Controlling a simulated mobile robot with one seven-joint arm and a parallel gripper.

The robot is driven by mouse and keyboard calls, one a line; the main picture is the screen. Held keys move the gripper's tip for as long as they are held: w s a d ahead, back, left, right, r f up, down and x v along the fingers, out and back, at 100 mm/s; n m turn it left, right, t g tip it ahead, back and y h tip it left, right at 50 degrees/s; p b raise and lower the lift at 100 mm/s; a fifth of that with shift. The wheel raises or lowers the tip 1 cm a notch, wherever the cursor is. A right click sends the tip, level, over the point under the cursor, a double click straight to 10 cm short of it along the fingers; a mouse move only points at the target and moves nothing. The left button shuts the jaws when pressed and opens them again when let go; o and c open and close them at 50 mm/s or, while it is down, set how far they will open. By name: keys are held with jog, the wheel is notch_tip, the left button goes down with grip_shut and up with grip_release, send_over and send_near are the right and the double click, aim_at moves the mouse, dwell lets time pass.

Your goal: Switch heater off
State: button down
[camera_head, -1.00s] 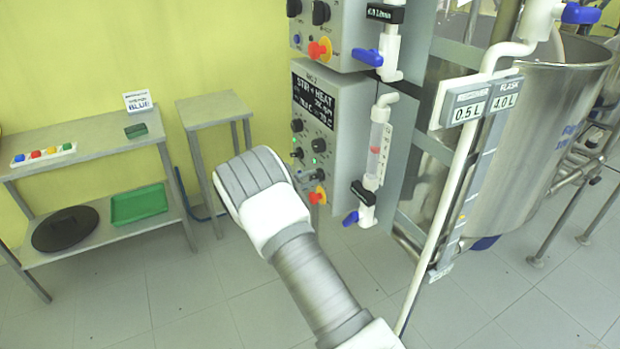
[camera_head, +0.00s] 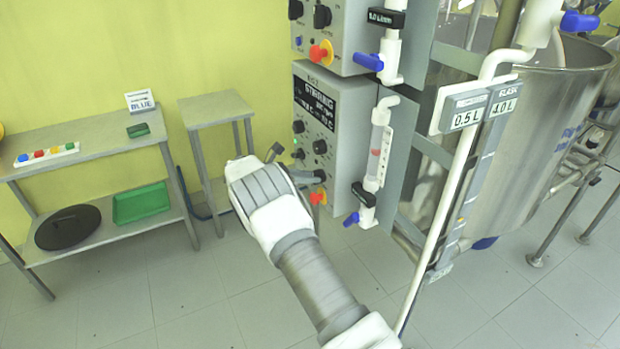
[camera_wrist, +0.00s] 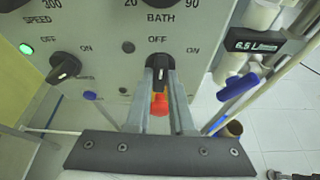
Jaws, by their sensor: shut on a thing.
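The heater switch is a black knob (camera_wrist: 160,63) under the BATH dial, with OFF above it and ON to its right. In the wrist view my gripper (camera_wrist: 160,72) is shut on this knob, one finger on each side. The knob looks upright, towards OFF. The small lamp (camera_wrist: 127,47) at its upper left is dark. The box's display (camera_head: 318,100) reads STIRRING.
A red button (camera_wrist: 159,104) sits just below the knob, between my fingers. The stirrer switch (camera_wrist: 65,68) is to the left, with a lit green lamp (camera_wrist: 25,48) above it. A flow tube with a blue valve handle (camera_head: 351,219) stands at the box's right.

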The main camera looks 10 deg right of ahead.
jog(key=shift+n, duration=0.4)
jog(key=c, duration=0.8)
grip_release()
jog(key=v, duration=1.7)
jog(key=shift+w+a, duration=0.25)
jog(key=shift+a, duration=0.1)
jog(key=shift+r, duration=0.1)
